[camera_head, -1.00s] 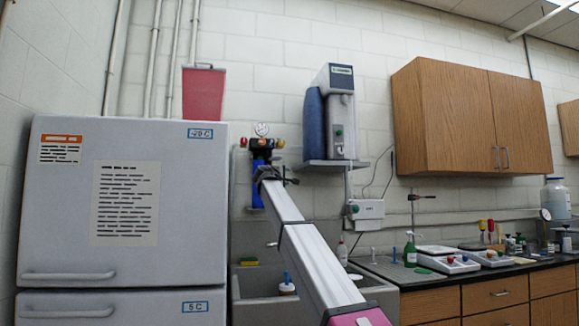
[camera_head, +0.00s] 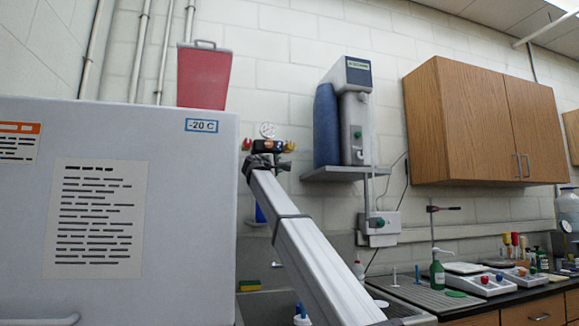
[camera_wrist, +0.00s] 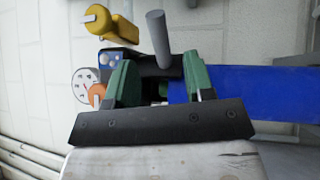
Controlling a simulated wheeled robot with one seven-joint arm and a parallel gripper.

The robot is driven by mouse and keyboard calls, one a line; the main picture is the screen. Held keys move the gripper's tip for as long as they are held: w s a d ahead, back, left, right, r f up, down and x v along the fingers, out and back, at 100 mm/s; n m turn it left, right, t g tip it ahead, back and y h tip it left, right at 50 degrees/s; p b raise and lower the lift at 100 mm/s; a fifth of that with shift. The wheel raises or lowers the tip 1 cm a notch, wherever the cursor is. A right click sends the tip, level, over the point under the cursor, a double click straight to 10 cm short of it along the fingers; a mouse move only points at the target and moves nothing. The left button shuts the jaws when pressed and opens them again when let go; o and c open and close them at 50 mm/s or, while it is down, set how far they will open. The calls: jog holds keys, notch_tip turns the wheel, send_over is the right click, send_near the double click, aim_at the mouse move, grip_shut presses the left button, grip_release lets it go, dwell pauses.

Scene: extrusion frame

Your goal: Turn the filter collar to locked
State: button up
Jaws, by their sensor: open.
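The filter unit hangs on the wall, with a black head (camera_head: 266,146) and a blue housing (camera_head: 260,213) partly hidden behind my arm. In the wrist view the blue housing (camera_wrist: 255,95) lies to the right. A black collar-like part (camera_wrist: 158,68) sits between it and the head, with a grey peg (camera_wrist: 157,38) standing out from it. My gripper (camera_wrist: 160,82) is open, its green fingers at either side of the black part. I cannot tell whether they touch it. In the head view my gripper (camera_head: 265,166) is just below the black head and hides the collar.
A yellow valve handle (camera_wrist: 103,20), a round gauge (camera_wrist: 84,84) and an orange knob (camera_wrist: 97,93) are close to the fingers. A fridge (camera_head: 190,220) stands at left, a shelf (camera_head: 345,173) at right. A sink and bench (camera_head: 405,283) lie below.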

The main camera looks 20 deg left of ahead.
aim_at(287, 163)
jog(key=x, duration=0.9)
jog(key=shift+a, duration=0.15)
grip_shut()
